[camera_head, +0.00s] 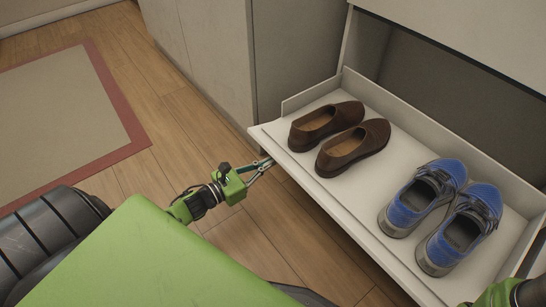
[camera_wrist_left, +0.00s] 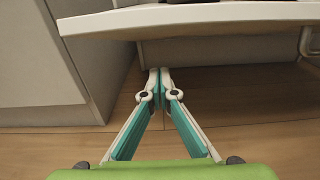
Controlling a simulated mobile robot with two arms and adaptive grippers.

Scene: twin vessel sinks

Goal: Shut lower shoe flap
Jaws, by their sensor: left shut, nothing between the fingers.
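The lower shoe flap (camera_head: 385,221) is tilted open in the head view, with brown shoes and blue shoes lying on it. Its front edge and underside also show across the top of the left wrist view (camera_wrist_left: 200,15). My left gripper (camera_head: 268,162) is at the flap's left front corner, below the edge. In the left wrist view its fingertips (camera_wrist_left: 159,72) are together with nothing between them, under the flap. Contact with the flap cannot be told. Part of my right arm (camera_head: 500,293) shows at the bottom right corner of the head view; its fingers are hidden.
Brown shoes (camera_head: 355,147) and blue shoes (camera_head: 465,228) rest on the flap. A grey cabinet side (camera_head: 290,50) stands left of the flap. A beige rug with a red border (camera_head: 128,130) lies at the far left. Wooden floor (camera_head: 150,175) is open between them.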

